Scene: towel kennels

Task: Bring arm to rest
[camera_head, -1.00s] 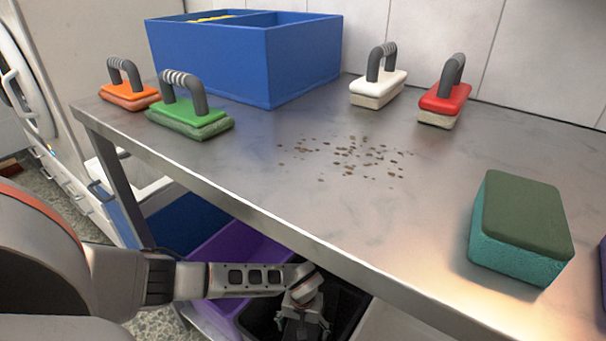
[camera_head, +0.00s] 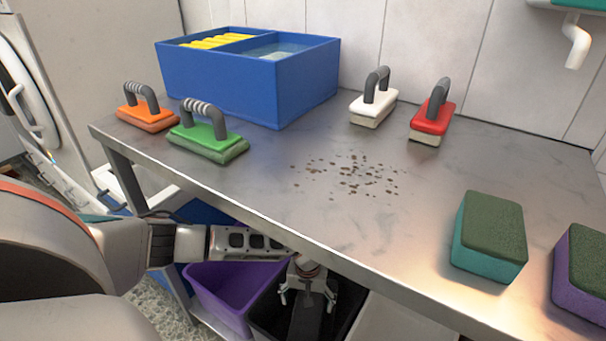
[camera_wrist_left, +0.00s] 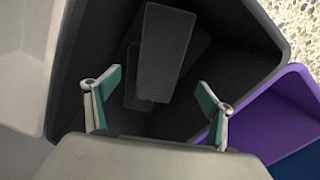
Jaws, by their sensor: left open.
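My left arm comes in from the left, below the table's front edge. My left gripper (camera_head: 307,300) points down over a black bin (camera_head: 262,318) under the table edge. In the left wrist view the two fingers of the gripper (camera_wrist_left: 158,92) are spread wide apart with nothing between them. Dark grey blocks (camera_wrist_left: 165,50) lie inside the black bin (camera_wrist_left: 85,65), beyond the fingertips. My right gripper is not in view.
The metal table (camera_head: 250,190) bears brown specks (camera_head: 350,178), a blue divided box (camera_head: 230,85), orange (camera_head: 147,117), green (camera_head: 207,140), white (camera_head: 372,107) and red (camera_head: 431,122) handled scrubbers, and teal (camera_head: 488,240) and purple (camera_head: 580,275) sponges. A purple bin (camera_head: 220,285) adjoins the black one.

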